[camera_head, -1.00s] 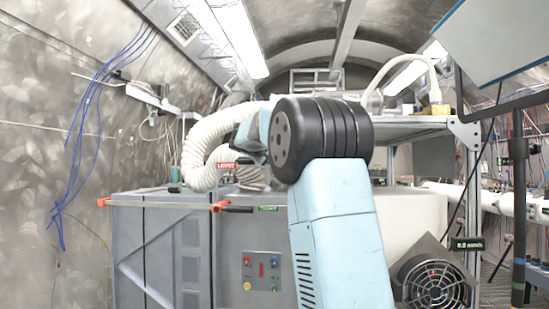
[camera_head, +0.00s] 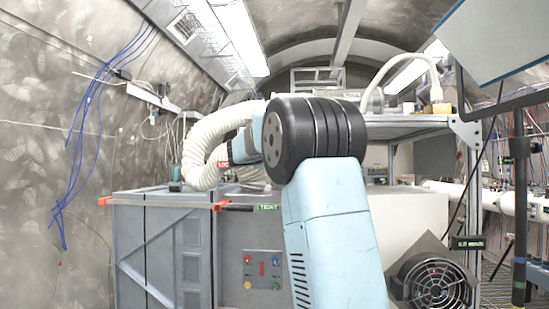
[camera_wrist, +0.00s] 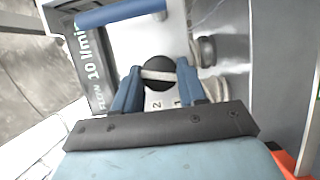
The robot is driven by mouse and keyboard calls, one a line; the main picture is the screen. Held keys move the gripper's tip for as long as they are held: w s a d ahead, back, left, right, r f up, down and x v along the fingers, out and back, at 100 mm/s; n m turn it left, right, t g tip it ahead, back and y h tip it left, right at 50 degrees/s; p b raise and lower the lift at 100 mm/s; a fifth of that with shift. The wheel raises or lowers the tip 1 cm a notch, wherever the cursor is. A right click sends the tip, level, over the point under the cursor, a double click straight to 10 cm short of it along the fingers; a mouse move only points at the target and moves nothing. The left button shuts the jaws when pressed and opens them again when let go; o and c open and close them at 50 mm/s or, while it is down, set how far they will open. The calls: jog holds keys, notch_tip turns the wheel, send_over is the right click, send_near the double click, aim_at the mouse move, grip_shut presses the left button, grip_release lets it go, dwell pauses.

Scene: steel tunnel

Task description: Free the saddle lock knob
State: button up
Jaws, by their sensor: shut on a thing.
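In the wrist view a round black knob (camera_wrist: 158,76) with a pale bar across its face sits between the two blue fingers of my gripper (camera_wrist: 160,80). The fingers are shut on the knob, one on each side. The numbers "2" and "1" are printed on the pale surface just below it. In the head view my arm hides the gripper and the knob. A small red label (camera_head: 223,164) shows beside the arm, its text partly covered.
In the wrist view a dark flow display (camera_wrist: 92,65) and a blue bar handle (camera_wrist: 120,12) lie to the left and above. In the head view a white hose (camera_head: 205,145) curves beside my arm above the grey cabinet (camera_head: 180,245).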

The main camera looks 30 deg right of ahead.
jog(key=shift+w+a+f, duration=0.1)
jog(key=shift+f, duration=0.25)
jog(key=o, duration=0.8)
jog(key=shift+o, duration=1.3)
jog(key=shift+r, duration=0.2)
jog(key=v, duration=1.3)
jog(key=shift+s+a, duration=0.25)
jog(key=shift+a, duration=0.05)
jog(key=shift+f, duration=0.1)
